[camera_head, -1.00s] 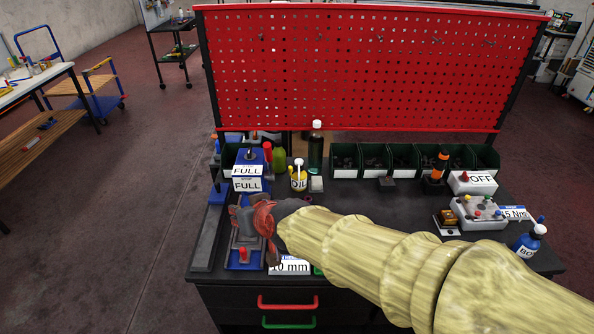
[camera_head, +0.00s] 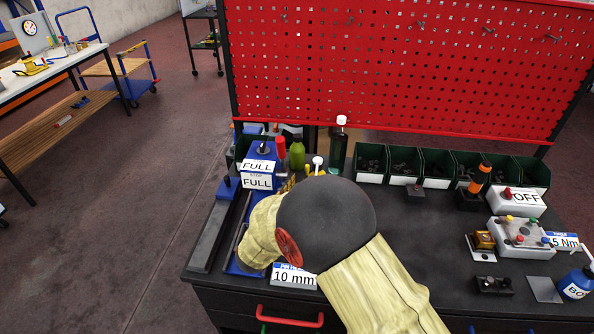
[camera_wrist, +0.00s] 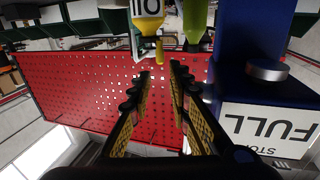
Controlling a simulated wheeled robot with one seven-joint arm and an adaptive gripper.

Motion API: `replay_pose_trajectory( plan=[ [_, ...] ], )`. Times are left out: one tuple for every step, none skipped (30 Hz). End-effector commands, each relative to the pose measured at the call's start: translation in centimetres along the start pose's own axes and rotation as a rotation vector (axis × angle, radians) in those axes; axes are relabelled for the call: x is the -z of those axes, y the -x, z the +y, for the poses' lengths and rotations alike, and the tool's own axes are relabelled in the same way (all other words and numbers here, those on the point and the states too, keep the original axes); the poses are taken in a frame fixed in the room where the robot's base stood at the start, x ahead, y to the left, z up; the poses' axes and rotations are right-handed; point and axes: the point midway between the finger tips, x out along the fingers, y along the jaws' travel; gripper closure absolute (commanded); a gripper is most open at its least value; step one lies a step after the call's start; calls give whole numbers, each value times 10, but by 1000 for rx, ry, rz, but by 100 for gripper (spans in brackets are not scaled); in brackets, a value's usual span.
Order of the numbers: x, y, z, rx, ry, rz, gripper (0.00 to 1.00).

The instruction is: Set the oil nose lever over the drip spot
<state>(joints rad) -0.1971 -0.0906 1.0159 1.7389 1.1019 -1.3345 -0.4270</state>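The oil bottle (camera_wrist: 149,22) is yellow with an inverted OIL label, at the top of the wrist view. A slim yellow nose (camera_wrist: 159,50) sticks out from it. In the head view only the bottle's white top (camera_head: 317,161) shows clearly, beyond my wrist. My gripper (camera_wrist: 160,72) is open and empty. Its two yellow-and-black fingers point towards the bottle, and the nose appears near the line between the fingertips. I cannot tell how far apart they are in depth. The drip spot cannot be made out; my arm hides the table in front of the bottle.
The blue block with FULL labels (camera_head: 257,178) stands close beside my fingers. A green bottle (camera_head: 297,153) and a tall dark bottle (camera_head: 338,147) stand near the oil bottle. Dark bins (camera_head: 437,166) line the back under the red pegboard (camera_head: 390,65).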

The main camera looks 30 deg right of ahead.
Motion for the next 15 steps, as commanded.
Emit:
replay_pose_trajectory(
  plan=[
    [0,-2,0,-5,-4,5,81],
    [0,-3,0,-7,-5,7,81],
    [0,-6,1,-9,-6,8,81],
    [0,-9,1,-10,-6,8,81],
    [0,-13,1,-10,-7,8,81],
    [0,-18,1,-11,-7,8,81],
    [0,-23,2,-10,-7,8,81],
    [0,-28,2,-10,-7,8,81],
    [-1,-34,2,-10,-6,7,81],
    [-1,-39,2,-10,-6,7,81],
    [-1,-44,2,-10,-6,7,81],
    [-1,-50,1,-8,-5,7,81],
    [-1,-54,2,-9,-5,7,81],
    [-1,-58,2,-9,-5,7,81],
    [-1,-63,2,-8,-6,7,81]
  ],
)
